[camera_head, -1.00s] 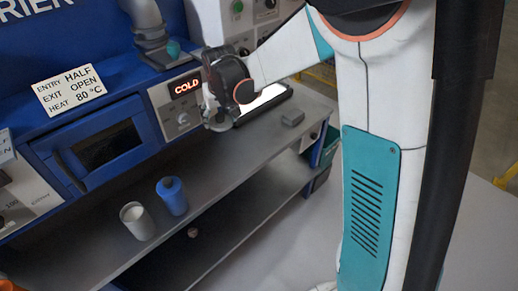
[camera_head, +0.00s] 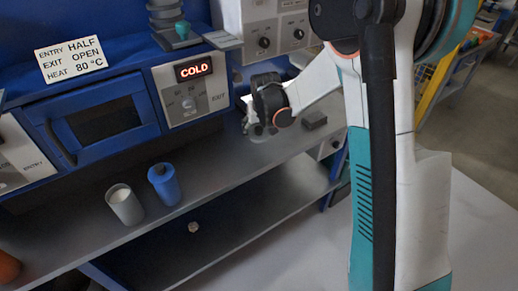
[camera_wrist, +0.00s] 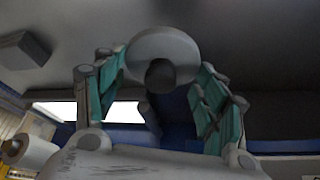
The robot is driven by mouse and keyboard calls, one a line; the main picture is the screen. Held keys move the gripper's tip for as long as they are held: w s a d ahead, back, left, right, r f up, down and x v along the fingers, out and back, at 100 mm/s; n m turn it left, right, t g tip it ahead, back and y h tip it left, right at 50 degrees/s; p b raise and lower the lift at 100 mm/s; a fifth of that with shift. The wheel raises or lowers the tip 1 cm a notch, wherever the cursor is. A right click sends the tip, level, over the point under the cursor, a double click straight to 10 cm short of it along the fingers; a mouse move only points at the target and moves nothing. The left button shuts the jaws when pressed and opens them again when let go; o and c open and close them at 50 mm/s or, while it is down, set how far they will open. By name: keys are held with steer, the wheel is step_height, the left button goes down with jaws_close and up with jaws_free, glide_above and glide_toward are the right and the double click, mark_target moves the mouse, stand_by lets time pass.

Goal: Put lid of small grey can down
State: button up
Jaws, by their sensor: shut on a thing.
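The small grey can (camera_head: 125,205) stands upright and open on the grey shelf in the head view, with something white inside. Its lid, a round grey disc (camera_wrist: 163,42) with a dark knob, is between the teal fingers of my gripper (camera_wrist: 160,70) in the wrist view. My gripper is shut on the lid. In the head view my gripper (camera_head: 260,122) is over the right part of the shelf, well right of the can. The lid is hard to make out there, and I cannot tell whether it touches the shelf.
A blue can (camera_head: 163,184) stands just right of the grey can. A small dark block (camera_head: 314,120) lies on the shelf right of my gripper; it also shows in the wrist view (camera_wrist: 24,49). The blue machine (camera_head: 100,120) rises behind. The shelf between cans and gripper is clear.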

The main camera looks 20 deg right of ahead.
mark_target(258, 149)
steer(key=shift+f+b, duration=1.1)
steer(key=shift+f, duration=2.8)
steer(key=shift+f, duration=0.1)
steer(key=o, duration=1)
steer(key=shift+o, duration=0.2)
